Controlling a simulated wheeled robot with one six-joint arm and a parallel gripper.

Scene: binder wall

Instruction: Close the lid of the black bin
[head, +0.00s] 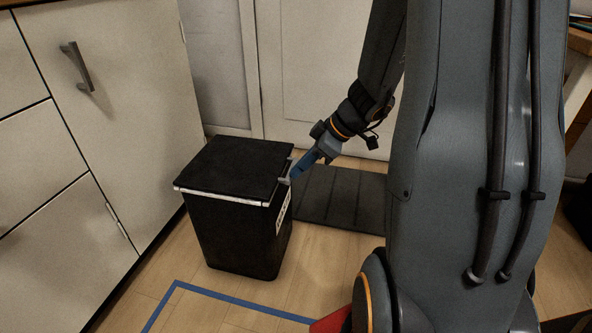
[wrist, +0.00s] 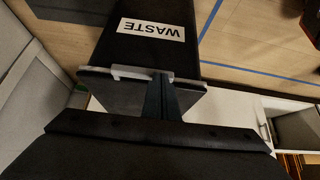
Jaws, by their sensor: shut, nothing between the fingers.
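The black bin (head: 240,240) stands upright on the floor beside the cabinet. Its black lid (head: 236,166) lies flat or nearly flat over the top, with a pale rim along the front edge. I cannot tell if it is fully seated. In the wrist view the bin (wrist: 182,52) shows a WASTE label, and a pale grey tab (wrist: 128,72) is at the lid's edge. My gripper (head: 291,178) is shut and empty at the lid's right edge, by the tab. It also shows in the wrist view (wrist: 161,80). Contact with the lid is unclear.
A white cabinet (head: 110,110) with a dark handle stands close to the bin's left. A dark mat (head: 340,200) lies to the right behind the bin, before a pale door (head: 320,80). Blue tape (head: 235,305) marks the open wooden floor in front.

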